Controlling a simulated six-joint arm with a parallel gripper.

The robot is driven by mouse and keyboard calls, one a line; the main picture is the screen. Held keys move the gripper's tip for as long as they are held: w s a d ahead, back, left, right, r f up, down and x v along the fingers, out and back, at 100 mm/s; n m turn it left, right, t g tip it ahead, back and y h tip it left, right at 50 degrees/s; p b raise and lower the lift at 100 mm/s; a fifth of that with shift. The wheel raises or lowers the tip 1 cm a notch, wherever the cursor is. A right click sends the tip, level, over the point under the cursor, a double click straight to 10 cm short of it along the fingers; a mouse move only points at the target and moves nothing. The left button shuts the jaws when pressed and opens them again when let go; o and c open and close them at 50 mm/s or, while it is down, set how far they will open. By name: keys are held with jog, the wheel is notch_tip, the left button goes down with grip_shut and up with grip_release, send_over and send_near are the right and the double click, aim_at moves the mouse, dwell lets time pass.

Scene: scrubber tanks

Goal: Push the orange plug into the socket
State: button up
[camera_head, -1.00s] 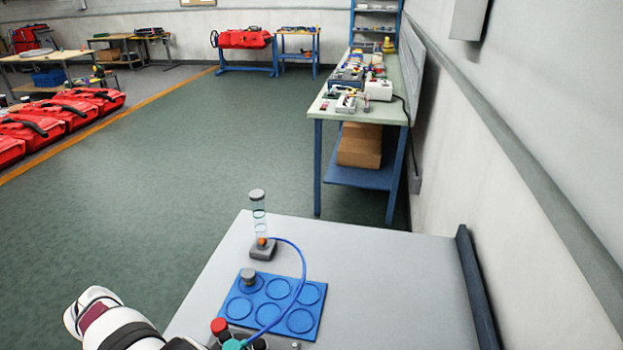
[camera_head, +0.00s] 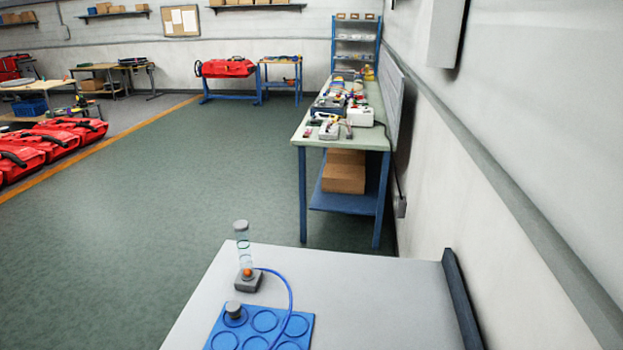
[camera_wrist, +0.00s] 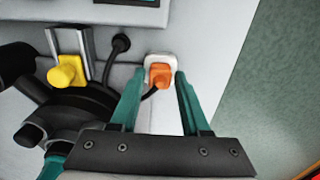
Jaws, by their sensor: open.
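In the wrist view, the orange plug (camera_wrist: 160,78) sits at the white socket (camera_wrist: 161,58) on a pale grey surface. A dark cable runs from the plug toward the lower left. The plug overlaps the socket, and I cannot tell how deep it sits. My gripper (camera_wrist: 160,74) is open, with one green finger on each side of the plug. Gaps show between the fingers and the plug. The head view does not show my gripper, and I cannot make out this plug or socket there.
A yellow knob-like part (camera_wrist: 68,72) and a black cable fitting (camera_wrist: 121,44) are left of the socket. In the head view, a grey table (camera_head: 340,290) holds a blue mat (camera_head: 270,312) with round recesses and a clear cylinder (camera_head: 242,238) on a grey base with an orange fitting.

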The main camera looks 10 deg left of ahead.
grip_shut()
notch_tip(320, 180, up, 10)
dwell(0.6)
jog(key=shift+r, duration=0.1)
jog(key=s+d, duration=0.9)
jog(key=d, duration=0.2)
jog(key=shift+s+d, duration=0.3)
jog(key=shift+d, duration=0.05)
